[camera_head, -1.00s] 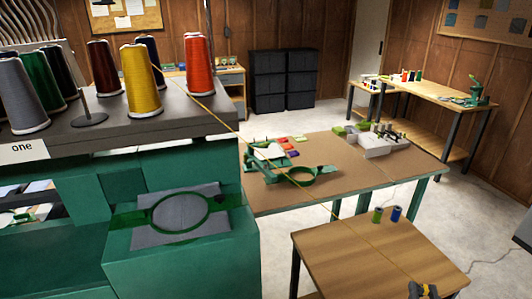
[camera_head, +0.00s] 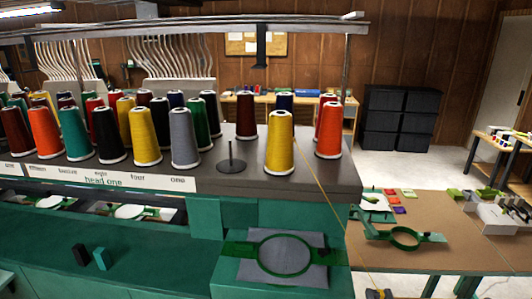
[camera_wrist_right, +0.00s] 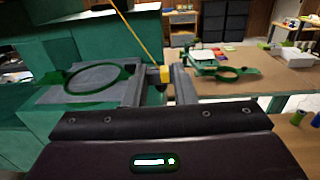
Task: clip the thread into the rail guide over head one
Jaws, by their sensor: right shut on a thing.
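The yellow thread (camera_head: 325,192) runs from the top of the yellow cone (camera_head: 281,147) down to my right gripper (camera_head: 378,293), at the bottom edge of the head view. In the right wrist view the thread (camera_wrist_right: 136,32) ends at a small yellow piece (camera_wrist_right: 165,74) held at the fingers of my right gripper (camera_wrist_right: 160,84). The grey rail (camera_head: 200,27) runs overhead above the cones and the "head one" label (camera_head: 103,182). A dark fitting (camera_head: 261,48) hangs from it; I cannot tell whether this is the guide. My left gripper is out of view.
An upright post (camera_head: 346,62) stands under the rail's right end. Several cones and a bare spindle (camera_head: 231,160) crowd the dark shelf. A green hoop (camera_head: 284,256) sits on the machine's front. A worktable (camera_head: 460,225) stands to the right, with open floor behind it.

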